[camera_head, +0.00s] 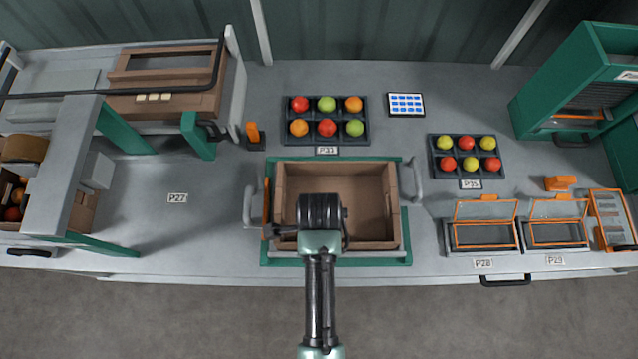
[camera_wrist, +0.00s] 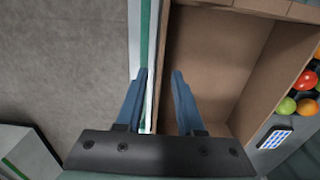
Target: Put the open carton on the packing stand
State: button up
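The open carton (camera_head: 340,178) is a brown box with an open, empty top. It sits level inside the green-edged packing stand (camera_head: 385,260) with grey side handles, at the middle of the bench. In the wrist view the carton's inside (camera_wrist: 205,62) fills the middle. My gripper (camera_wrist: 160,72) is open, with two blue fingers pointing at the carton's near wall. One finger is on the inner side and the other is over the stand's edge. I cannot tell if they touch the wall. In the head view my wrist hides the fingertips and part of the near wall.
A blue-screened tablet (camera_head: 406,104) lies behind. Orange-framed holders (camera_head: 487,222) are at the right front. A green cabinet (camera_head: 565,90) stands at the far right.

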jog(key=w+r+n+t, duration=0.3)
jog(key=w+r+t, duration=0.3)
jog(key=r, duration=0.8)
jog(key=w+r+n+t, duration=0.35)
jog(key=w+r, duration=0.55)
jog(key=r, duration=0.5)
jog(key=w+r+n+t, duration=0.3)
jog(key=w+r+t, duration=0.3)
jog(key=r, duration=0.7)
notch_tip(320, 180, up, 16)
jog(key=n+t, duration=0.3)
jog(key=t, duration=0.2)
jog(key=s+r+n+t, duration=0.2)
jog(key=s+r, duration=0.3)
jog(key=r, duration=0.4)
jog(key=s+r+n+t, duration=0.3)
jog(key=s+r+t, duration=0.2)
jog(key=r, duration=0.4)
jog(key=shift+s+r, duration=0.15)
jog(key=shift+s, duration=0.65)
jog(key=shift+d+n, duration=0.1)
jog(key=shift+n, duration=0.15)
